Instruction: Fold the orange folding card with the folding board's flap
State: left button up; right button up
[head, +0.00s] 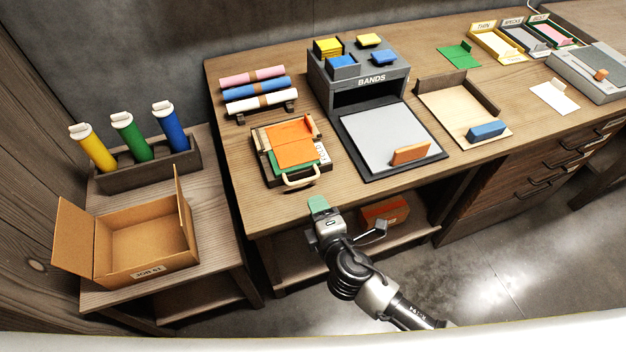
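The orange folding card (293,154) lies on the folding board (263,160) near the left end of the long workbench. The card looks mostly flat, with a line across its middle. The board has a light wooden frame, green parts and a pale loop handle (300,181) at its front. Where the flap's edges run under the card is hard to see. My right gripper (318,204) is in front of the bench edge, below and right of the handle, apart from board and card. Its tip looks green; the finger gap cannot be made out. My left gripper is out of view.
Rolls on a rack (257,90) lie behind the board. A grey BANDS station (359,83) and a grey mat (385,138) with an orange block stand to its right. An open cardboard box (150,252) sits on the lower left table. An orange box (386,212) is on the shelf below.

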jog(key=x, duration=0.9)
jog(key=shift+w+a+f, duration=0.1)
jog(key=shift+w+a, duration=0.05)
jog(key=shift+w, duration=0.15)
grip_shut()
